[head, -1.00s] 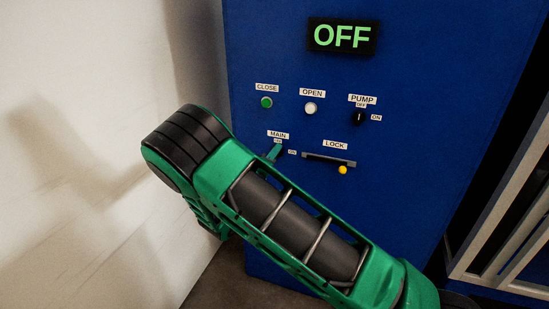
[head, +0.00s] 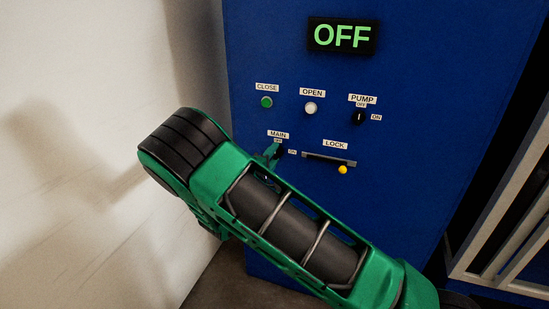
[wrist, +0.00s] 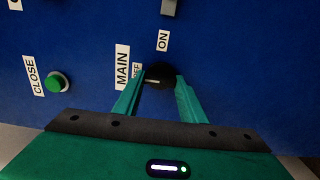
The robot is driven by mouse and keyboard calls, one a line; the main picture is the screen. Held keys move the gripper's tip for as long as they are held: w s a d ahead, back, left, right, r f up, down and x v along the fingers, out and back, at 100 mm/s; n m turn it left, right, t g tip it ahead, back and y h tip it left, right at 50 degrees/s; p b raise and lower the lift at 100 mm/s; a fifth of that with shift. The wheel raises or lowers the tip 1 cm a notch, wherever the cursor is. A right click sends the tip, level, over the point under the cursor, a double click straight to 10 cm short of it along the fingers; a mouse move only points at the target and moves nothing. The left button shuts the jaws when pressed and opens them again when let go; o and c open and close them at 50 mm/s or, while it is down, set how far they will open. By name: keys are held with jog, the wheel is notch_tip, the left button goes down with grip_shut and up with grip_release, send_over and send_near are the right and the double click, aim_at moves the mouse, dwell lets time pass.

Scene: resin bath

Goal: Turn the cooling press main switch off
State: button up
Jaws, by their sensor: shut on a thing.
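The main switch (wrist: 160,74) is a round black knob with a pale pointer line, on the blue press panel (head: 420,70). In the wrist view, my gripper (wrist: 159,78) has its two green fingers on either side of the knob, shut on it. The pointer line faces left, towards the small OFF label by the MAIN label (wrist: 122,67); the ON label (wrist: 163,41) is off to one side. In the head view, my gripper (head: 273,153) is mostly behind my arm, and the knob is hardly visible. The display (head: 342,36) reads OFF.
The green CLOSE button (head: 267,102), white OPEN button (head: 310,108) and black PUMP knob (head: 359,117) sit above. The LOCK slot with its yellow knob (head: 343,170) is close on the right. A pale wall (head: 80,80) stands left of the panel.

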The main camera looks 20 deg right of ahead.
jog(key=shift+a+f, duration=0.2)
jog(key=shift+a, duration=0.05)
jog(key=o, duration=1.1)
jog(key=shift+c, duration=0.2)
jog(key=shift+d, duration=0.1)
jog(key=shift+r, duration=0.1)
jog(key=shift+s, duration=0.1)
jog(key=v, duration=1)
jog(key=shift+s+a, duration=0.2)
jog(key=shift+a, duration=0.05)
